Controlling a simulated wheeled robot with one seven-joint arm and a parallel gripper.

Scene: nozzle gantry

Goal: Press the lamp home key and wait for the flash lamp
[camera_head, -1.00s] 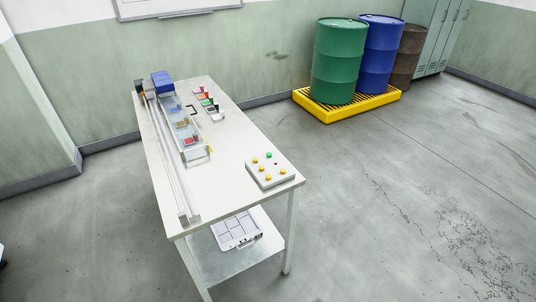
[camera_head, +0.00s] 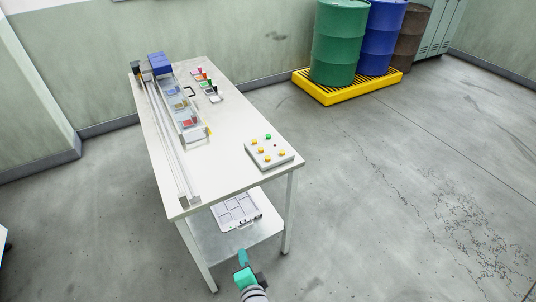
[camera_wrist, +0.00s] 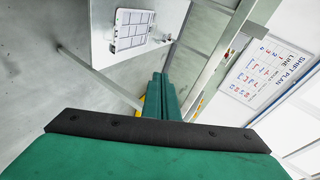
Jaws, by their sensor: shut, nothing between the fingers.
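A white key box (camera_head: 270,153) with several yellow keys, a green one and a dark one lies on the near right part of the white table (camera_head: 225,150). I cannot read which key is the lamp home key. A long rail gantry (camera_head: 172,140) runs along the table's left side, with a blue block (camera_head: 159,63) at its far end. I cannot make out a flash lamp. My gripper (camera_head: 243,258) is at the bottom of the head view, in front of the table and below its top, apart from the key box. In the wrist view its green fingers (camera_wrist: 160,95) are together and empty.
A clear bin row (camera_head: 183,110) stands beside the rail, with small coloured items (camera_head: 208,84) to its right. A compartment tray (camera_head: 236,212) lies on the lower shelf. Drums (camera_head: 335,45) stand on a yellow pallet (camera_head: 330,92). A shift plan board (camera_wrist: 268,75) hangs on the wall.

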